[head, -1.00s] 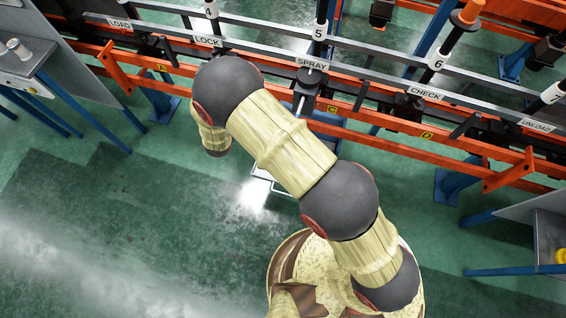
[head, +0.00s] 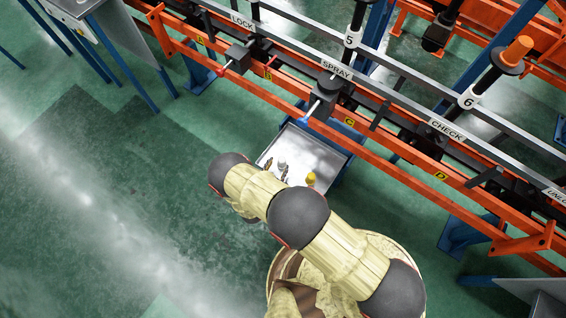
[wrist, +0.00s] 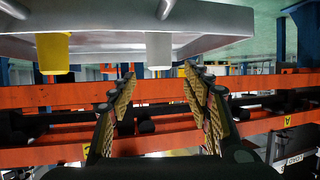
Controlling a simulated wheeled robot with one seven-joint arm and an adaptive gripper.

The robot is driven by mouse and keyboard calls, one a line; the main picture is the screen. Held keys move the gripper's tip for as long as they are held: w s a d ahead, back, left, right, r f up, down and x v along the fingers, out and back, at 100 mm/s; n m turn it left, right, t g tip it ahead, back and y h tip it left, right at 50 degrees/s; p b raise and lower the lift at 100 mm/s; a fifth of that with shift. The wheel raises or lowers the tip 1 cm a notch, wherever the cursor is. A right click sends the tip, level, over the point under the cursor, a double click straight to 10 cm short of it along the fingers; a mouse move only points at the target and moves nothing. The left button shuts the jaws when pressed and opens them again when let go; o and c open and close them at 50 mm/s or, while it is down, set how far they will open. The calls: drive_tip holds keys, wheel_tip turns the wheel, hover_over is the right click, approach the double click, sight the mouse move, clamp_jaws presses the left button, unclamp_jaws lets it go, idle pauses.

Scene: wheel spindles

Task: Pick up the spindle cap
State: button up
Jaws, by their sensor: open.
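In the head view, a tray (head: 318,151) below the rail holds small grey parts (head: 282,168) and a yellow cap-shaped part (head: 311,179). The wrist view looks upside down. It shows the tray edge (wrist: 105,45), the yellow part (wrist: 53,53) at left and a pale grey cap-shaped part (wrist: 158,50) at centre. I cannot tell which is the spindle cap. My gripper (wrist: 160,76) is open and empty; the grey part lines up between its fingertips, apart from them.
An orange rail (head: 280,95) runs behind the tray, with spindles and station signs such as SPRAY (head: 336,70). An orange piece (head: 518,49) sits on the spindle marked 6. A grey table (head: 75,8) stands at upper left. The green floor at left is clear.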

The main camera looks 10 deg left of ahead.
sight(282, 160)
drive_tip(key=b+x, duration=0.1)
drive_tip(key=x, duration=0.1)
drive_tip(key=b+x, duration=0.1)
drive_tip(key=x, duration=0.1)
drive_tip(key=shift+w+d+f, duration=0.1)
drive_tip(key=shift+w+f, duration=0.05)
drive_tip(key=shift+f, duration=0.2)
drive_tip(key=shift+w+f+b, duration=0.1)
drive_tip(key=shift+w+b, duration=0.2)
drive_tip(key=shift+w, duration=0.25)
drive_tip(key=c, duration=0.3)
drive_tip(key=c, duration=0.7)
drive_tip(key=shift+c, duration=0.7)
